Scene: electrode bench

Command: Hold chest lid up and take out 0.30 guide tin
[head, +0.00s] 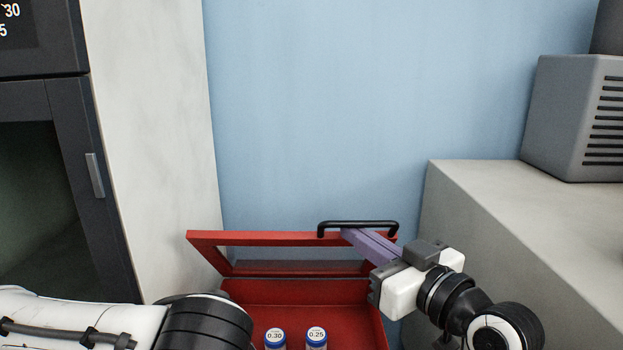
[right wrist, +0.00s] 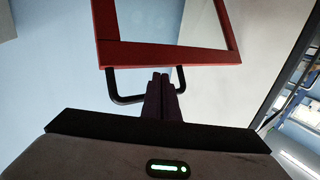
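The red chest (head: 300,293) stands low in the head view with its framed lid (head: 207,238) raised. The lid has a black handle (head: 358,224), also seen in the right wrist view (right wrist: 127,100). My right gripper (head: 345,234) has its purple fingers together at the handle, crossing its bar close to the lid's front edge. The handle bar shows unbroken in the head view. The tin labelled 0.30 (head: 275,338) stands in the chest, cut off by the bottom edge. My left arm reaches in at bottom left; its gripper is out of view.
A blue-capped 0.25 tin (head: 316,337) stands right of the 0.30 tin, apart from it. A pale wall panel and dark cabinet (head: 65,200) are at left. A pale counter (head: 530,230) with a grey vented box (head: 570,120) is at right.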

